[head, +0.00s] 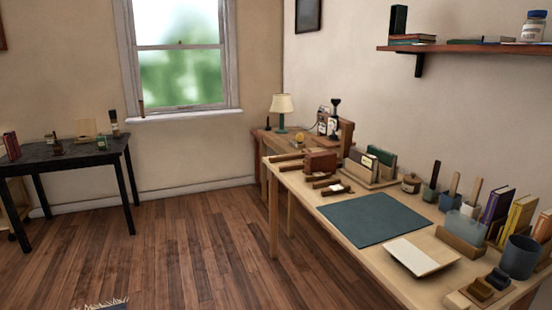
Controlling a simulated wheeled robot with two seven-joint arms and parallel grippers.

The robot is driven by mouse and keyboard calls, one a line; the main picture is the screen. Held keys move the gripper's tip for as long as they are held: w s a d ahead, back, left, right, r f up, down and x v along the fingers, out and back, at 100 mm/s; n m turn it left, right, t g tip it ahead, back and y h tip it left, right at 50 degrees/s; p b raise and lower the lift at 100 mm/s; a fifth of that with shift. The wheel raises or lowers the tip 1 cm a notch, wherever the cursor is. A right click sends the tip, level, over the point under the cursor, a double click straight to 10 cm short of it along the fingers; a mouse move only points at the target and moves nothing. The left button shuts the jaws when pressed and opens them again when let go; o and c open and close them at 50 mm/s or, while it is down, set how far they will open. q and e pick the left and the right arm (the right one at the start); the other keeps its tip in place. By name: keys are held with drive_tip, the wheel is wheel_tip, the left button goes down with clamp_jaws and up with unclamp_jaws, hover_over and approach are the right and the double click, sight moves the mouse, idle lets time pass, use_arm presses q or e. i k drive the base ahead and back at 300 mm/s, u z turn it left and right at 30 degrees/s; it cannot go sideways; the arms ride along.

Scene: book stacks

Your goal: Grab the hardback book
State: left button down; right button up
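Several upright books could be the hardback book, and I cannot tell which one is meant. A purple book (497,205) and a yellow book (520,217) stand at the right end of the light wooden table (303,186). A dark green book (384,160) stands in a wooden rack farther back on that table. Red books (11,146) stand on the dark table (82,150) at far left. A dark green book (398,20) stands on the wall shelf (465,48). Neither of my grippers is in view.
The light table also holds a dark green mat (375,219), a pale flat board (419,256), a grey cup (520,257) and pots with tools. A lamp (282,112) stands on a table behind. The wooden floor (180,240) between the tables is mostly clear.

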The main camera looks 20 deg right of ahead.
sight(371, 162)
drive_tip(key=u, duration=0.4)
drive_tip(key=i, duration=1.1)
drive_tip(key=z, duration=0.8)
drive_tip(key=i, duration=0.85)
drive_tip(key=z, duration=0.9)
